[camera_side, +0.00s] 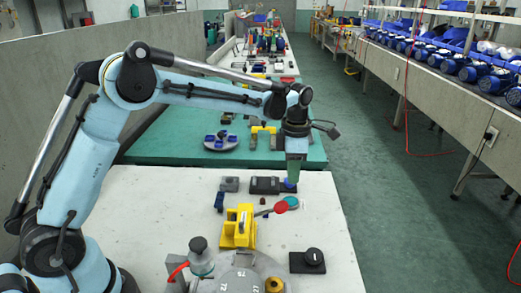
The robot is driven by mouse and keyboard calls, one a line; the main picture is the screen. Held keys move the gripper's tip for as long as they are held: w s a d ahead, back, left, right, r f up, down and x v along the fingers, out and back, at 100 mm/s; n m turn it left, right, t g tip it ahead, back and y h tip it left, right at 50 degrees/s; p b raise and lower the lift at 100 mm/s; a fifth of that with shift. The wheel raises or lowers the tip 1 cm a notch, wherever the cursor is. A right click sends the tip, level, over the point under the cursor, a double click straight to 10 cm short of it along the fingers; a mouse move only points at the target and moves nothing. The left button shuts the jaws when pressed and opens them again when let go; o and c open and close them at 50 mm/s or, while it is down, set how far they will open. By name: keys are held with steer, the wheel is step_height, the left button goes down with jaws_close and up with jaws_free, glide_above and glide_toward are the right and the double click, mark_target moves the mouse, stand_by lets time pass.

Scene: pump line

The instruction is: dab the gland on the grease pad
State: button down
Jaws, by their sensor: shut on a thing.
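My gripper (295,170) points down near the far right part of the white table, shut on a small blue piece (290,184), which I take to be the gland. The piece is just beside the right end of a dark block (265,185); I cannot tell whether they touch. A small teal round thing (292,202) lies just in front of the piece, with a red disc (281,207) at its left. I cannot tell for sure which of these is the grease pad. The fingertips are small and partly merge with the held piece.
A yellow fixture (239,227) stands mid-table, with a blue part (220,201) to its left. A grey block (229,184) is at the back. A black box with a knob (307,261) and a numbered grey dial (240,281) are in front. The table's right side is mostly bare.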

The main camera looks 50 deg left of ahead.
steer(key=shift+f, duration=2.5)
steer(key=shift+f, duration=0.55)
steer(key=shift+r, duration=3.5)
